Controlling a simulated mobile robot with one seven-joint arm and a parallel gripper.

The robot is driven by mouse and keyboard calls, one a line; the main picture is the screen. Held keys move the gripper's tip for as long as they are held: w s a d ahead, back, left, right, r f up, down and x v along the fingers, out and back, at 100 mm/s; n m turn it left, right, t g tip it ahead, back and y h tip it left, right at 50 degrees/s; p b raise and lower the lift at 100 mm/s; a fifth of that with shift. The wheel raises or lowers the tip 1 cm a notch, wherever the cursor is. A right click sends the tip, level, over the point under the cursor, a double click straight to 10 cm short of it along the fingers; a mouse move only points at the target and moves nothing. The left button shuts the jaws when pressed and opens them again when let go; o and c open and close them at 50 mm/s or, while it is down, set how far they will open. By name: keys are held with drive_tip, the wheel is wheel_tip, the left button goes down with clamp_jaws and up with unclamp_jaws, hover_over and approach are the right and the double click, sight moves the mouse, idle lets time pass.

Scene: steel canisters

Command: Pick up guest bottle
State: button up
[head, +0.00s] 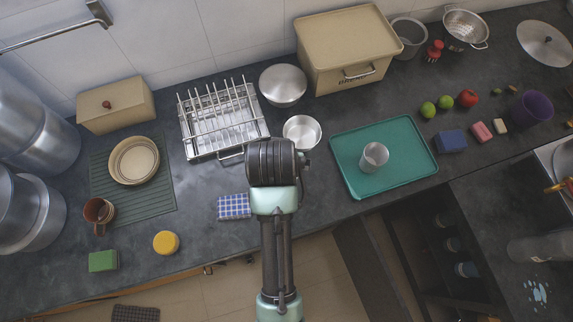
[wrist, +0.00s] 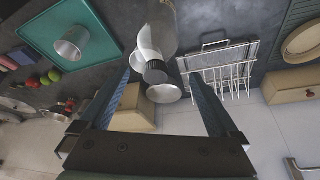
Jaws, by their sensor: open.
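In the wrist view a steel bottle (wrist: 161,28) with a dark ridged cap (wrist: 155,73) shows between the fingers of my gripper (wrist: 155,68). I take it for the guest bottle; no label is readable. The gripper is open, with a visible gap on both sides of the bottle, and nothing is held. How far the fingertips are from the bottle in depth I cannot tell. In the head view my arm covers the bottle and the fingers.
A wire dish rack (head: 190,140) stands left of my arm. A green tray (head: 425,165) with a steel cup (head: 374,157) is at right. A blue checked cloth (head: 233,207) lies close left. A cream bin (head: 345,50) stands behind.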

drive_tip(key=shift+x, duration=0.85)
drive_tip(key=w+f+p, duration=0.1)
drive_tip(key=f, duration=0.2)
drive_tip(key=shift+w+d+p, duration=0.35)
drive_tip(key=shift+w+d, duration=0.05)
drive_tip(key=shift+w+f, duration=0.25)
drive_tip(key=shift+f, duration=0.45)
drive_tip(key=c, duration=1.4)
drive_tip(key=shift+s, duration=0.1)
clamp_jaws()
drive_tip(key=shift+f, duration=0.1)
